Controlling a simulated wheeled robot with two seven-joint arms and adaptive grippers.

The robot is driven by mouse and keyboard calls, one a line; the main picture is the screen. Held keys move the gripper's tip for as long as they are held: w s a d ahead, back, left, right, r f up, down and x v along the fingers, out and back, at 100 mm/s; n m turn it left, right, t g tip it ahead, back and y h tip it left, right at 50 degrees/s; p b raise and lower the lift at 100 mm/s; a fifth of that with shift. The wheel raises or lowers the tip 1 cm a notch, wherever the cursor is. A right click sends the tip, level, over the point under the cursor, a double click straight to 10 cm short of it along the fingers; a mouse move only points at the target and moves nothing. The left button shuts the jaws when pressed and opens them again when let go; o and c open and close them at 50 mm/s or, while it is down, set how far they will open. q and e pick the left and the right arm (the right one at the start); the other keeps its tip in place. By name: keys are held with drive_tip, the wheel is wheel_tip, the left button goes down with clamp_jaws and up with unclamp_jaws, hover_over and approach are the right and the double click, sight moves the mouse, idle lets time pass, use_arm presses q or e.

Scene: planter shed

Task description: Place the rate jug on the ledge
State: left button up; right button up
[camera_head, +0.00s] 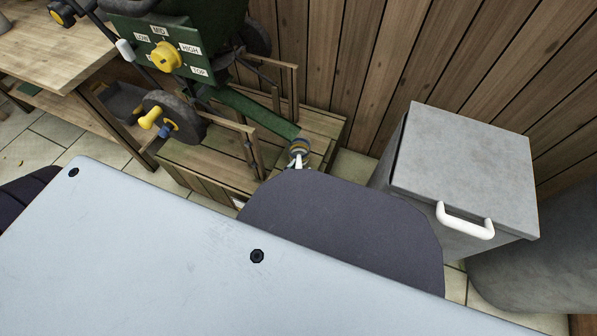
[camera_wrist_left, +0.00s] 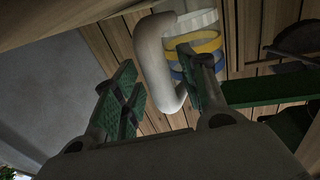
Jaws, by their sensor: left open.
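In the left wrist view the jug is white with yellow and blue bands (camera_wrist_left: 203,45) and a thick white handle (camera_wrist_left: 150,50). My left gripper (camera_wrist_left: 155,62) is open, with its green-padded fingers on either side of the handle; I cannot tell whether they touch it. A slatted wooden ledge (camera_head: 322,126) lies around and below the jug. My right gripper is not in view.
A green machine with a yellow dial (camera_head: 168,55) and wheels stands on the slatted wooden platform. A grey bin (camera_head: 465,160) with a white handle stands at right. A wooden bench (camera_head: 50,45) is at upper left. A plank wall closes the back.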

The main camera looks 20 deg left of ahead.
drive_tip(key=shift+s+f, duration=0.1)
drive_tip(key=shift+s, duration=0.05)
use_arm(q)
drive_tip(key=shift+r, duration=0.15)
drive_tip(key=shift+s+a+p, duration=0.1)
drive_tip(key=shift+s+p, duration=0.2)
drive_tip(key=shift+s, duration=0.3)
drive_tip(key=p+v, duration=0.3)
drive_tip(key=v, duration=0.7)
drive_tip(key=shift+s+p, duration=0.3)
drive_tip(key=shift+s, duration=0.05)
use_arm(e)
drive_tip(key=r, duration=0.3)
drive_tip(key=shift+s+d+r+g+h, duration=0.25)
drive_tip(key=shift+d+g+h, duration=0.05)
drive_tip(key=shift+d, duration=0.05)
use_arm(q)
drive_tip(key=shift+a, duration=0.15)
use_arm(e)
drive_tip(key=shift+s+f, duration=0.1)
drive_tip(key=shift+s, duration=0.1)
use_arm(q)
drive_tip(key=shift+w, duration=0.1)
